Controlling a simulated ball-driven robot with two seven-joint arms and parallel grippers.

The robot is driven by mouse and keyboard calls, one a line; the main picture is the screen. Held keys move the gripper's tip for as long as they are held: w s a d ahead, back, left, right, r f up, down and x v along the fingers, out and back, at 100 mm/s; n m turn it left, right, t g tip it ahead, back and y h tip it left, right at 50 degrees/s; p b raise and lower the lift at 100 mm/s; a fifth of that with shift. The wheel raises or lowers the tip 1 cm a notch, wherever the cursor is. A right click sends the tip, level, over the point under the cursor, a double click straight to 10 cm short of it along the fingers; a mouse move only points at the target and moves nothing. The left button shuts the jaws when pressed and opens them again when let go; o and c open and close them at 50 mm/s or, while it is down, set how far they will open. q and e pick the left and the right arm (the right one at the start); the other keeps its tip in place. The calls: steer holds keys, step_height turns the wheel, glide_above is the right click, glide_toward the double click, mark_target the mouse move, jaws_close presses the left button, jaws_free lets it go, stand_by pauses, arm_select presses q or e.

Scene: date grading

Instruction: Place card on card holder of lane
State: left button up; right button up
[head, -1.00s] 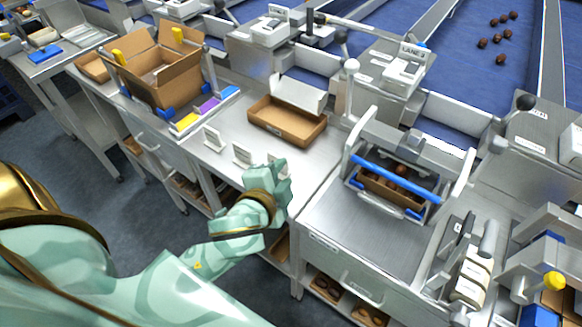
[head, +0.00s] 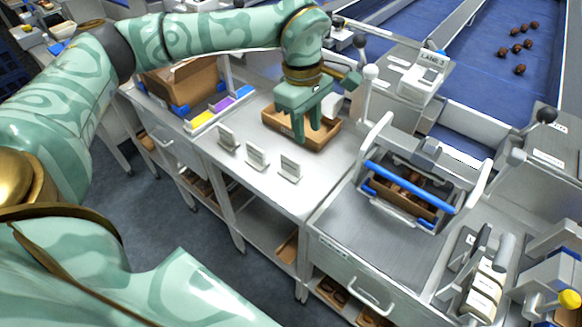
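Three small white cards stand upright in a row on the steel table: left (head: 228,138), middle (head: 256,157) and right (head: 290,168). Their print is too small to read. My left gripper (head: 307,134) points down over the brown cardboard tray (head: 330,138), behind the cards and apart from them. Its two fingers are spread, with nothing seen between them. The lane unit with the "LANE 3" sign (head: 432,60) stands at the upper right; I cannot tell which part is its card holder. My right gripper is not in view.
A cardboard box (head: 190,84) stands at the back left beside yellow (head: 201,120) and purple (head: 222,104) blocks. A blue-barred press-like frame (head: 410,185) stands right of the table (head: 245,190).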

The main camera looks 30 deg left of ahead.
mark_target(290, 158)
arm_select(q)
steer(key=shift+n+y, duration=0.4)
steer(key=shift+y, duration=0.2)
steer(key=a+f+b, duration=0.1)
steer(key=f, duration=0.2)
steer(key=a+f+b, duration=0.1)
steer(key=f, duration=0.2)
steer(key=a+f, duration=0.1)
steer(key=f, duration=0.1)
steer(key=shift+w+a+f+b, duration=0.1)
steer(key=shift+a+f+b, duration=0.15)
steer(key=shift+f+b, duration=0.15)
steer(key=shift+f, duration=0.55)
steer(key=f, duration=0.1)
steer(key=f+b, duration=0.1)
steer(key=f, duration=0.1)
steer(key=f+b, duration=0.1)
steer(key=f, duration=0.1)
steer(key=shift+a+f, duration=0.1)
steer(key=shift+a, duration=0.15)
jaws_close()
